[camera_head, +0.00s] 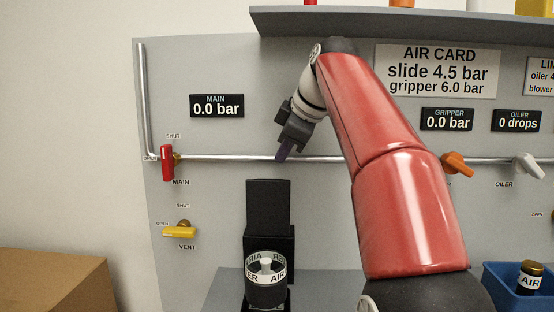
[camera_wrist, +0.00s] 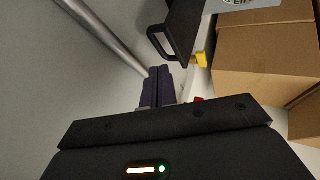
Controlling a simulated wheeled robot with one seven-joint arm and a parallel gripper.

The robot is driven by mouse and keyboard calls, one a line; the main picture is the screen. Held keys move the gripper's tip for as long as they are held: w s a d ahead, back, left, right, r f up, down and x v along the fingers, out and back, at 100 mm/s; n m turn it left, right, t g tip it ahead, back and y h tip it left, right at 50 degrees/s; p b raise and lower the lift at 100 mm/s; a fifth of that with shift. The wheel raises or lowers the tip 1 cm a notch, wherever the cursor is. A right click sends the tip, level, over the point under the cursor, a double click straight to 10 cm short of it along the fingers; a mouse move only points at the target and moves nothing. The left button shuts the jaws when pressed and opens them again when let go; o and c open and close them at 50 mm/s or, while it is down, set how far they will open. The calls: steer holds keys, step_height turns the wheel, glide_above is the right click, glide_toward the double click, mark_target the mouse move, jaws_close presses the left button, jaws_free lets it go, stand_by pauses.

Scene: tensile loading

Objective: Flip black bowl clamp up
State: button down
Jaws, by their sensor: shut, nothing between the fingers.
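A black filter unit (camera_head: 268,205) is fixed to the grey panel at lower centre in the head view. Its bowl (camera_head: 266,285), with a white lettered band, is at the bottom. In the wrist view a black block (camera_wrist: 184,32) at the top carries a thin black loop (camera_wrist: 160,42) that sticks out to the left; it looks like the bowl clamp, though I cannot be sure. My gripper (camera_head: 284,153) is above the unit, in front of the pipe. Its dark fingers (camera_wrist: 157,86) are shut together and empty, apart from the loop.
A metal pipe (camera_head: 220,157) runs across the panel behind my gripper. The red main valve handle (camera_head: 167,162) and yellow vent handle (camera_head: 180,232) are at left. A blue bin (camera_head: 500,288) with a jar is at lower right. Cardboard boxes (camera_wrist: 262,60) stand off the panel.

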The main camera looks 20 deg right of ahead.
steer(key=s+a+f+m+g+h, duration=0.1)
steer(key=s+f+m, duration=0.5)
steer(key=s+f, duration=0.7)
steer(key=s+a+f+m+h, duration=0.1)
steer(key=s+f+m, duration=0.5)
steer(key=s+f, duration=0.8)
step_height(320, 180, down, 6)
steer(key=shift+a+r+m+g+h, duration=0.2)
steer(key=shift+a+m+g+h, duration=0.15)
steer(key=shift+a, duration=0.25)
